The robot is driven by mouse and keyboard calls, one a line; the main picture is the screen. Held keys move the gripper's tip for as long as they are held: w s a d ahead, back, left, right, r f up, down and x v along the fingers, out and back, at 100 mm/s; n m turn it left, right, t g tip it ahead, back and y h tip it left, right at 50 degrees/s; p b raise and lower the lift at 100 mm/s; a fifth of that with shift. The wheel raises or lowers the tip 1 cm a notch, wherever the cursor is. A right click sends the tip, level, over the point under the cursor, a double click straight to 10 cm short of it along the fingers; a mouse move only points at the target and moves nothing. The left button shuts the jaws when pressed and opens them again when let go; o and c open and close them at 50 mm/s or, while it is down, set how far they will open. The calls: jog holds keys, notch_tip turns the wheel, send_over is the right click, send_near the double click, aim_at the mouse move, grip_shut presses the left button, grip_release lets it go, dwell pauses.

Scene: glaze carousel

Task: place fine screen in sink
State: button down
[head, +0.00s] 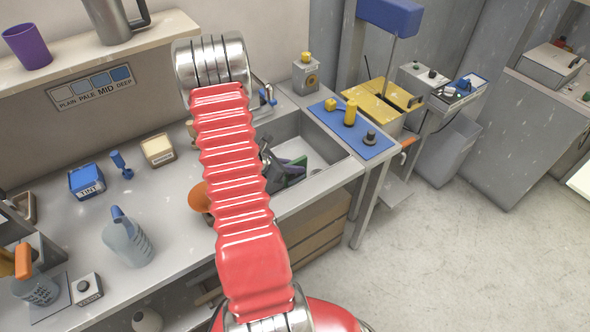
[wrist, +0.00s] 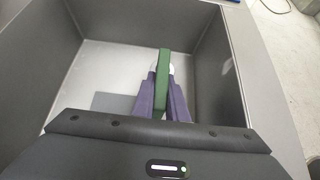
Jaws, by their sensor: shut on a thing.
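The sink (head: 322,137) is a grey open basin in the right end of the counter; its walls and floor fill the wrist view (wrist: 207,75). My gripper (head: 290,167) is down inside or just over the basin, partly hidden by my red arm in the head view. In the wrist view, its two purple, pale-tipped fingers (wrist: 162,72) are shut on a narrow green piece, the fine screen (wrist: 163,90), seen edge-on. The screen shows as a small green patch in the head view (head: 300,160). Whether it touches the sink floor cannot be told.
A blue mat (head: 369,148) with yellow and dark knobs lies right of the sink. A shelf holds a purple cup (head: 27,46).

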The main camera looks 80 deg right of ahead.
jog(key=shift+f, duration=0.95)
jog(key=shift+f, duration=0.1)
jog(key=c, duration=1.8)
grip_release()
jog(key=shift+o, duration=0.2)
jog(key=v, duration=1.2)
